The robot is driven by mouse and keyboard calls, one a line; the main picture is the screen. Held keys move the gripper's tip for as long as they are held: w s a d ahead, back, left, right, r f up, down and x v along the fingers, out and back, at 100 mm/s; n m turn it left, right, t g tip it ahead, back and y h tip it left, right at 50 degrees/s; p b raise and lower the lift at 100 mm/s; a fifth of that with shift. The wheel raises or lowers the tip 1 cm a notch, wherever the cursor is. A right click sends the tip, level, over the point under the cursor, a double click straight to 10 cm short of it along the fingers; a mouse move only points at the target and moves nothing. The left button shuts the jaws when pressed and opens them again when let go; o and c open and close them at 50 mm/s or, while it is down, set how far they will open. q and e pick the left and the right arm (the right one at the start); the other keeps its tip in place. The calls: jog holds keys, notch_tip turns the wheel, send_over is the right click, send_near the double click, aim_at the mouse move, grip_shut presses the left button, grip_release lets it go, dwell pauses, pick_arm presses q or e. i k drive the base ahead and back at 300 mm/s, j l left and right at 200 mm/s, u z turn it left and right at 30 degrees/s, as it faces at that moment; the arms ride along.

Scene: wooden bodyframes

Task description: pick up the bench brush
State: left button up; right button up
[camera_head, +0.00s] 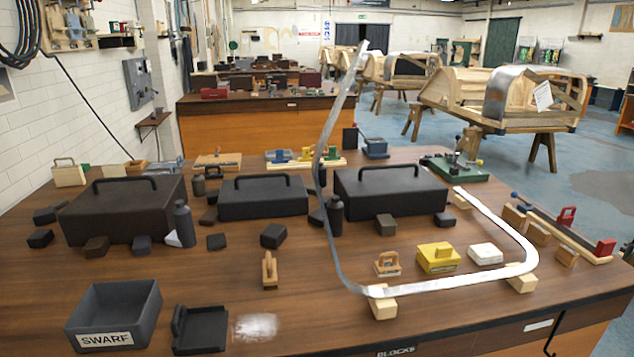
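A small tan wooden piece with a raised, narrow upper part (270,271) sits on the front middle of the brown workbench (330,260); it looks most like the bench brush, though its bristles cannot be made out. It stands apart from its neighbours, with bare wood around it. A similar tan wooden block with a handle (387,265) sits further right, inside the curve of a bent metal strip, so I cannot be fully sure which is the brush. Neither of my grippers is in view.
A grey bin marked SWARF (115,318) and a dark dustpan-like tray (200,330) stand at front left, beside a pale dusty patch (255,327). Dark lidded boxes (263,197) line up behind. The tall bent metal strip (333,240) rises at the middle right.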

aim_at(269, 277)
jog(key=i+j+z, duration=0.1)
jog(key=i+z, duration=0.15)
jog(key=z, duration=0.2)
jog(key=i+j+z, duration=0.2)
jog(key=z, duration=0.3)
